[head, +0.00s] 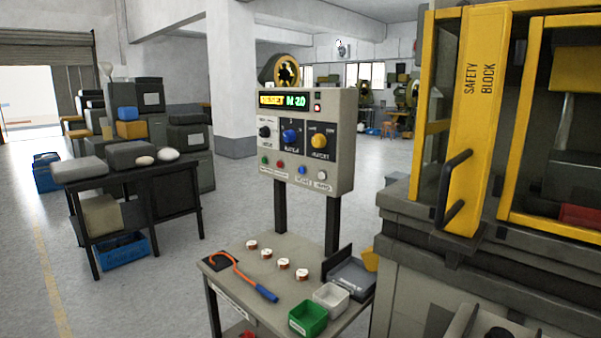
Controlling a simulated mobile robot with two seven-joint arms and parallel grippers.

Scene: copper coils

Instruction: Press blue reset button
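A grey control panel (340,150) stands on two dark posts behind a small work table. A small blue button (302,169) sits in the bottom row of the panel, between a red button (280,164) and a white button (321,175). A green button (265,160) is at the left end of the row. The labels by the buttons are too small to read. A larger blue knob (290,136) sits above, between a black knob (264,132) and a yellow knob (319,141). Neither of my grippers is in view.
The work table (233,282) holds several small copper coils (283,263), an orange hook tool with blue handle (240,275), a green bin (308,318) and a white bin (331,298). A yellow-framed machine (480,120) blocks the right.

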